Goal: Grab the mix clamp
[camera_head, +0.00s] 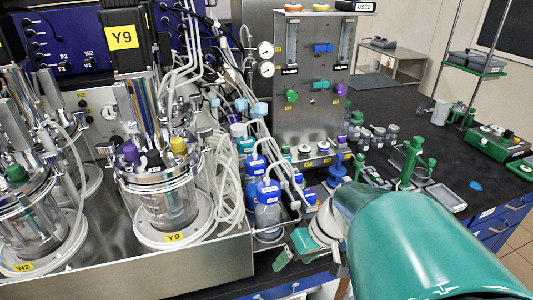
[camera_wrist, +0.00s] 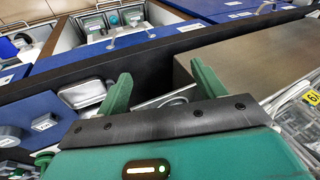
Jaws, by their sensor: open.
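I cannot make out for sure which part is the mix clamp in either view. Clear and white tubing (camera_head: 225,180) runs beside the right glass vessel (camera_head: 165,205), the one tagged Y9, toward several blue-capped bottles (camera_head: 268,205). My gripper (camera_head: 293,250) is low at the front, right of these bottles and near the counter edge; my teal arm hides what lies behind it. In the wrist view, the two green fingers of my gripper (camera_wrist: 162,84) stand wide apart. Nothing is held between them.
A steel gas panel (camera_head: 312,85) with gauges stands behind the bottles. The black counter (camera_head: 395,105) at right carries small jars and a green stand (camera_head: 422,160). In the wrist view, a bare metal surface (camera_wrist: 245,62) lies right of the fingers, with blue drawer fronts (camera_wrist: 115,52) beyond.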

